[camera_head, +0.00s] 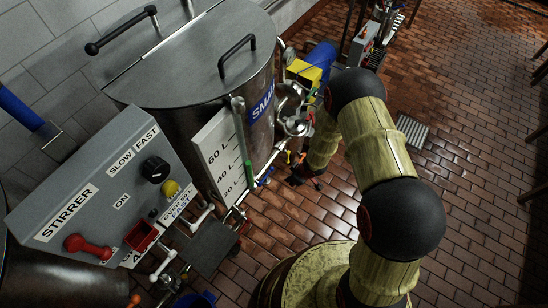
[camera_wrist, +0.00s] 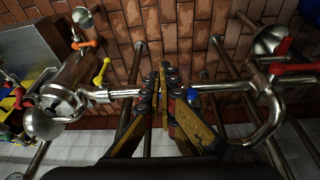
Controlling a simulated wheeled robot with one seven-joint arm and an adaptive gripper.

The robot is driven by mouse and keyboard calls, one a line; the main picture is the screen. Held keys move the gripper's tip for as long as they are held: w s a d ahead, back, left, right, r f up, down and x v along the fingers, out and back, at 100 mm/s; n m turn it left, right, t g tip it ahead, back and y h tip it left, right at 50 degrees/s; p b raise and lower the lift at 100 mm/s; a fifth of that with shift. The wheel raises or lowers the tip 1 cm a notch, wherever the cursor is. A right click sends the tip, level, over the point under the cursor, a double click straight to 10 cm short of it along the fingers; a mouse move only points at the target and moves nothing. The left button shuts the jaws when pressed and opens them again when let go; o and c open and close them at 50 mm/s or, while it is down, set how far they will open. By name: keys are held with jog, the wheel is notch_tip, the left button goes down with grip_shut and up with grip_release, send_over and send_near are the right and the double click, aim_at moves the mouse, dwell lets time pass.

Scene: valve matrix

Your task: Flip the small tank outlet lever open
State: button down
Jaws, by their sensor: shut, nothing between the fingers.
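In the wrist view, a yellow lever (camera_wrist: 102,70) and an orange-red lever (camera_wrist: 84,44) stand on pipework at left, and a red lever (camera_wrist: 292,68) is at right. I cannot tell which is the outlet lever. My gripper (camera_wrist: 163,75) is shut and empty, in front of the horizontal pipe between these levers; contact is unclear.
A grey stirrer control box (camera_head: 95,190) stands at left. A blue and yellow pump-like unit (camera_head: 312,66) is behind my arm. Vertical pipes (camera_wrist: 138,70) crowd the wrist view. Brick floor (camera_head: 470,180) is open at right.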

aim_at(268, 173)
jog(key=w+a+r+t+y, duration=0.1)
jog(key=w+a+r+y, duration=0.1)
jog(key=w+a, duration=0.3)
jog(key=shift+a+r+n+y, duration=0.15)
jog(key=shift+r+n+y, duration=0.25)
jog(key=shift+r, duration=0.35)
jog(key=b+x, duration=0.4)
jog(key=x, duration=0.6)
jog(key=shift+w, duration=0.25)
